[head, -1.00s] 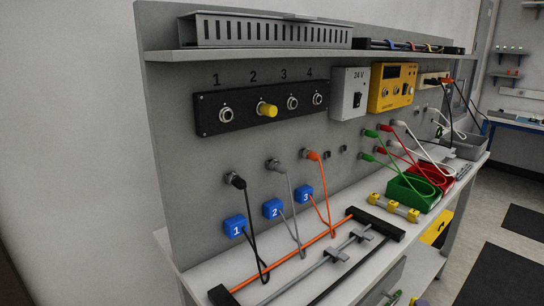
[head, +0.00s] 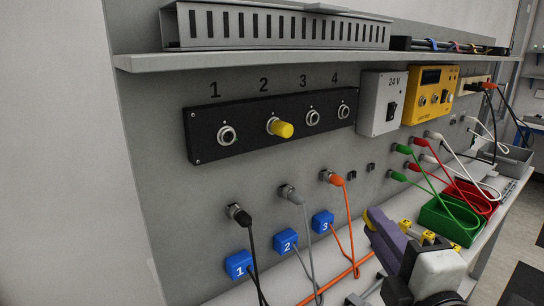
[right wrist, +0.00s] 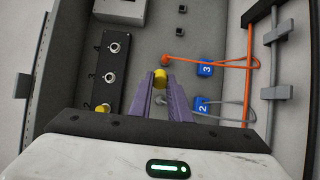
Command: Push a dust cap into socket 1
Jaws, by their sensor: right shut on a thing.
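The black socket panel (head: 270,122) on the grey back wall has sockets numbered 1 to 4. Socket 1 (head: 227,135) is empty. Socket 2 has a yellow dust cap (head: 281,128) in it, and this cap shows partly in the right wrist view (right wrist: 102,108). Sockets 3 (head: 312,118) and 4 (head: 343,111) are empty. My right gripper (head: 371,218), with purple fingers, is low and to the right of the panel. It is shut on another yellow dust cap (right wrist: 160,78) at its fingertips, away from the panel. Socket 1 is hidden in the right wrist view. My left gripper is not in view.
Plugs with black, grey and orange cables and blue tags (head: 238,264) are below the panel. A shelf (head: 300,57) juts out above it. More yellow caps (head: 428,237) sit behind my right gripper, near the green bin (head: 447,222). The wall before socket 1 is clear.

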